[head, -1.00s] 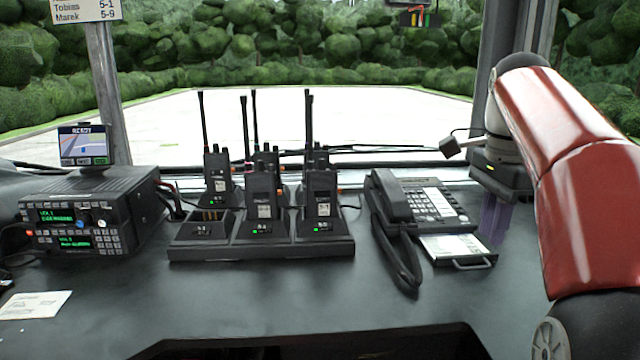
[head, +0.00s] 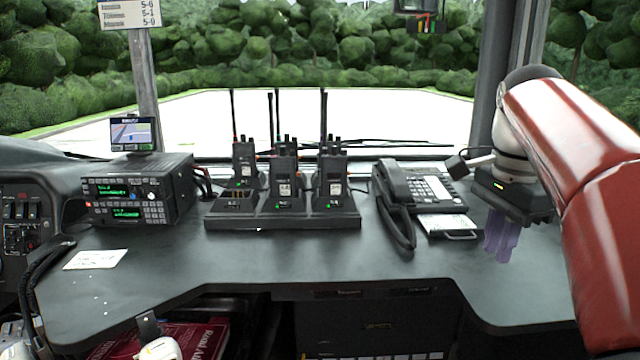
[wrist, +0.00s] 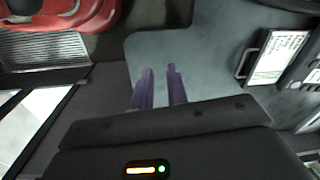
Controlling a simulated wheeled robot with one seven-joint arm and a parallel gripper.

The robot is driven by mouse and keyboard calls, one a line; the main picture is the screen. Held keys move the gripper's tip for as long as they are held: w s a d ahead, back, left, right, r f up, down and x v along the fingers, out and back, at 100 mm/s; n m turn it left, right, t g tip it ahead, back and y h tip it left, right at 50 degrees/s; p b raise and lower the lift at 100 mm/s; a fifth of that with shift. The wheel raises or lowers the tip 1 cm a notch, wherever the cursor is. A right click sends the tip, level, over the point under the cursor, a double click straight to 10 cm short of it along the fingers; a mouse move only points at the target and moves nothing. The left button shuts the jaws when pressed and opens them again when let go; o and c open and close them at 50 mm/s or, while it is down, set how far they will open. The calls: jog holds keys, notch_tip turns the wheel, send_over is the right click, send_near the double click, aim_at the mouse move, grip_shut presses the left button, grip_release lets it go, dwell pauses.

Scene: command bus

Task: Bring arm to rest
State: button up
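My gripper (head: 501,238) hangs from the end of my red arm on the right side of the head view, with its purple fingers pointing down. It is to the right of the desk phone and above the dark desk (head: 300,255). In the wrist view the two fingers (wrist: 160,82) stand a little apart, with bare desk showing between them and nothing held.
A corded phone (head: 430,187) with a pull-out card tray stands left of my gripper. Several handheld radios sit in a charger (head: 285,217) at mid-desk. A radio set (head: 135,195) and a paper (head: 95,259) are at left. The desk front is mostly clear.

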jog(key=s+a+f+n+t, duration=0.2)
jog(key=s+a+f+n, duration=0.3)
jog(key=s+f+n, duration=0.2)
jog(key=s+a+f+n+t, duration=0.3)
jog(key=s+a+f+n, duration=0.2)
jog(key=f, duration=0.6)
jog(key=s+n, duration=0.2)
jog(key=n, duration=0.1)
jog(key=shift+a+f+n, duration=0.3)
jog(key=shift+a+f, duration=0.1)
